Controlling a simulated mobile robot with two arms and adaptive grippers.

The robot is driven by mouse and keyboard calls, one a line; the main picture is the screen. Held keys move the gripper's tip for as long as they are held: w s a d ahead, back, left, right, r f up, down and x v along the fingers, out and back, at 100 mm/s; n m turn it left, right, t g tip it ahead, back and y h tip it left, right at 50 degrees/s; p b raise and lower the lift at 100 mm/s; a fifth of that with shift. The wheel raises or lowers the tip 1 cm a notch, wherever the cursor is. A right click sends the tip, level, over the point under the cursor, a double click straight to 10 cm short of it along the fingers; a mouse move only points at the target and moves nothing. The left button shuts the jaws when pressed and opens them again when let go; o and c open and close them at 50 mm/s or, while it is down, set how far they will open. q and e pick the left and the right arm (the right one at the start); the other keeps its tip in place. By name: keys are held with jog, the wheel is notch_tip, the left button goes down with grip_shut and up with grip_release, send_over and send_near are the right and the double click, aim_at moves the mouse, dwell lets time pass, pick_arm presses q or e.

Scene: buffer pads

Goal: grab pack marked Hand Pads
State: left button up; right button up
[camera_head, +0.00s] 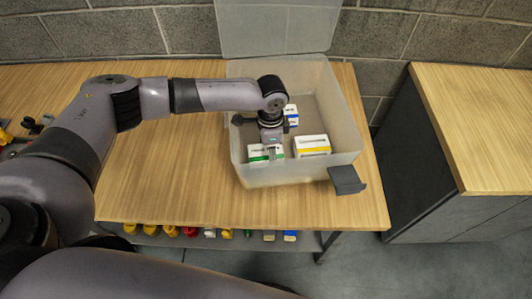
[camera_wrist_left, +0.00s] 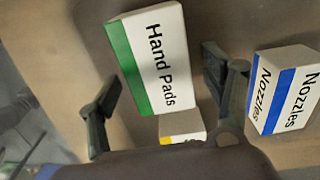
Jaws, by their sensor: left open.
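The Hand Pads pack, a white box with a green stripe, lies in the clear plastic bin (camera_head: 350,120). Its label reads clearly in the left wrist view (camera_wrist_left: 158,62), and it shows partly behind my gripper in the head view (camera_head: 257,156). My left gripper (camera_head: 271,143) reaches down into the bin over this pack. In the wrist view its two fingers stand apart, one on each side of the pack, with no visible grip on it. My right gripper is not in view.
A white pack with a blue stripe marked Nozzles (camera_wrist_left: 290,92) lies beside the right finger. A yellow-striped white pack (camera_head: 312,146) sits at the bin's front right. The bin's lid (camera_head: 275,28) stands open behind. The bin rests on a wooden table (camera_head: 180,190).

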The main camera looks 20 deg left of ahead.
pick_arm(q)
jog(key=shift+f, duration=0.4)
jog(key=shift+c, duration=0.2)
jog(key=c, duration=1.3)
